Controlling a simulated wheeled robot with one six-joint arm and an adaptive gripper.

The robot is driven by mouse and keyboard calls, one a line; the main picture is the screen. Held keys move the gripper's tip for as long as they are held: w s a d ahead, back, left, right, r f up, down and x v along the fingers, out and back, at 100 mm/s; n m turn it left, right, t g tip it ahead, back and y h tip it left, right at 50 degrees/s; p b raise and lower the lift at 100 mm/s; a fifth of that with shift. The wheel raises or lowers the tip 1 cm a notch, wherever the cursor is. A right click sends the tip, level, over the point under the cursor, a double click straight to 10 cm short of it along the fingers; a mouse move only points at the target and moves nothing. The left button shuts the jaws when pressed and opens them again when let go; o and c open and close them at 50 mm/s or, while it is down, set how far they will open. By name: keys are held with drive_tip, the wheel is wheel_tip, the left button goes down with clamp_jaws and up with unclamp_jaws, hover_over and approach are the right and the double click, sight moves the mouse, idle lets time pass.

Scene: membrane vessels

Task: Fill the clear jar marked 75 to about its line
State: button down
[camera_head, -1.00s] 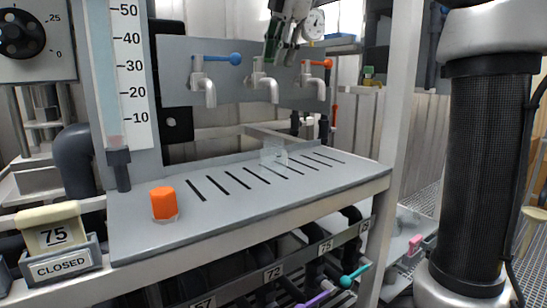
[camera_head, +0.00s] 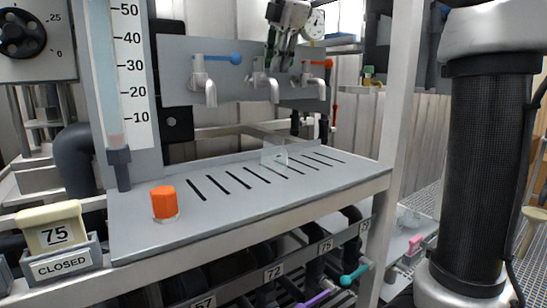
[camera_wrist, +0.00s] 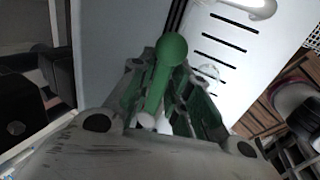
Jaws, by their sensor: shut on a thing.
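The clear jar (camera_head: 274,153) stands upright on the slotted metal counter (camera_head: 235,222), below the middle tap (camera_head: 268,86). Its mark and any water level are too faint to read, and I see no clear stream from the spout. In the wrist view the jar (camera_wrist: 208,72) is a faint outline beside the slots. My gripper (camera_head: 271,56) is at the middle tap, above its spout. In the wrist view my gripper (camera_wrist: 163,95) is shut on the green tap handle (camera_wrist: 170,48), whose round end shows between the fingers.
A blue-handled tap (camera_head: 209,80) is to the left and a red-handled tap (camera_head: 314,80) to the right. An orange-capped container (camera_head: 164,203) stands at the counter's front left. A sign (camera_head: 58,240) reads 75 and CLOSED. A post (camera_head: 399,90) rises at the counter's right end.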

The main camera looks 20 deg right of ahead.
drive_tip(key=s+m+h, duration=0.1)
drive_tip(key=m, duration=0.3)
drive_tip(key=s+m+h, duration=0.1)
drive_tip(key=m, duration=0.1)
drive_tip(key=shift+s+d+h, duration=0.15)
drive_tip(key=shift+s+h, duration=0.15)
idle(7.1)
